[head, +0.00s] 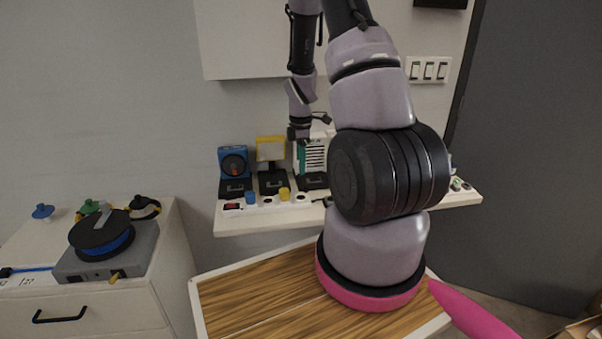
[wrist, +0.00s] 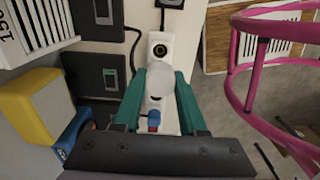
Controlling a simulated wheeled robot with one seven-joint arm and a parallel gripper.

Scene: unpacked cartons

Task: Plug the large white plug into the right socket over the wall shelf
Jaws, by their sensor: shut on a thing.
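In the wrist view the teal fingers of my gripper (wrist: 166,88) are shut on a rounded white plug (wrist: 158,84). The plug is above a white socket strip (wrist: 166,128) and hides part of it. A round socket with a dark centre (wrist: 160,50) shows bare at the strip's far end, ahead of the plug. In the head view my gripper (head: 302,164) points down over the right part of the strip (head: 262,207) on the wall shelf (head: 250,226). The held plug cannot be made out there. How far it is above the strip is unclear.
A blue plug (head: 250,197) and a yellow plug (head: 284,194) stand in the strip. Behind it are a blue device (head: 233,161), a yellow-topped device (head: 270,149) and a white slatted box (head: 316,153).

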